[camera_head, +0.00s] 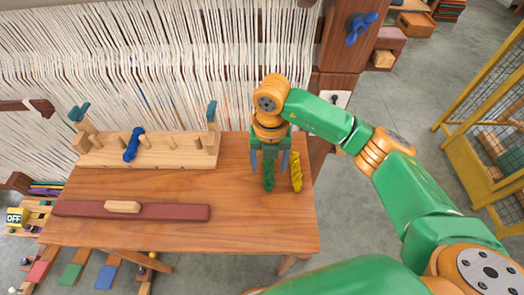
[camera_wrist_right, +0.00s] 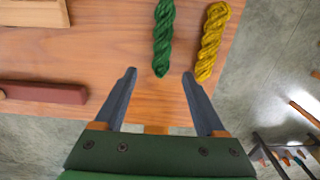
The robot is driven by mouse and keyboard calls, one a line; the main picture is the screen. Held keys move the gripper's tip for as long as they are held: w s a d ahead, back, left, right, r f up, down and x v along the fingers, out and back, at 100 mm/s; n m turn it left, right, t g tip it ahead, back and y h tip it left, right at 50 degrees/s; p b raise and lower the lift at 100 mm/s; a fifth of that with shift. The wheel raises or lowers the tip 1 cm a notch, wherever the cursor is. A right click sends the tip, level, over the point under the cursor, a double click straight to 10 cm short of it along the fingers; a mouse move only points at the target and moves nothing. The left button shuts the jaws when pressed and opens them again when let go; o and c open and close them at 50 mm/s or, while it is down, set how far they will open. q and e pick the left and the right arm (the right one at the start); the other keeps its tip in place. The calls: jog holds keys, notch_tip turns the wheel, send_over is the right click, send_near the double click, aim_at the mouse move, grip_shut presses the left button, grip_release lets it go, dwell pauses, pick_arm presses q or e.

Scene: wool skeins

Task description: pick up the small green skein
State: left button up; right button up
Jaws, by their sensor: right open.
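The small green skein (camera_head: 268,177) lies on the wooden table near its right end, and it also shows at the top of the right wrist view (camera_wrist_right: 163,38). My right gripper (camera_head: 269,165) is above the table at the green skein. In the right wrist view its two grey fingers (camera_wrist_right: 158,73) are spread wide and empty. The green skein lies beyond the fingertips there, between their lines, with its lower end close to fingertip level. The far part of the skein is hidden by the gripper in the head view. My left gripper is not in view.
A yellow skein (camera_head: 296,172) lies just right of the green one. A wooden peg rack (camera_head: 170,152) with a blue skein (camera_head: 133,145) stands at the table's back left. A dark red bar (camera_head: 170,211) lies at the front left. Loom threads (camera_head: 180,60) hang behind the table.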

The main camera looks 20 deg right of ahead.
aim_at(269, 184)
jog(key=shift+s+f, duration=0.1)
jog(key=shift+f, duration=0.3)
jog(key=s+f+p, duration=0.2)
jog(key=shift+a+f+p, duration=0.1)
jog(key=shift+a+p, duration=0.05)
jog(key=shift+p, duration=0.15)
notch_tip(269, 184, down, 3)
jog(key=shift+s+r, duration=0.1)
jog(key=shift+s, duration=0.05)
jog(key=shift+w+f, duration=0.2)
jog(key=shift+f, duration=0.1)
jog(key=shift+w+f, duration=0.1)
jog(key=shift+w, duration=0.1)
jog(key=shift+c, duration=0.4)
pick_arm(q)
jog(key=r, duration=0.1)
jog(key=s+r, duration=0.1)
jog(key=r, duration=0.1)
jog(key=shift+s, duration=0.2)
pick_arm(e)
jog(key=shift+s, duration=0.1)
grip_shut()
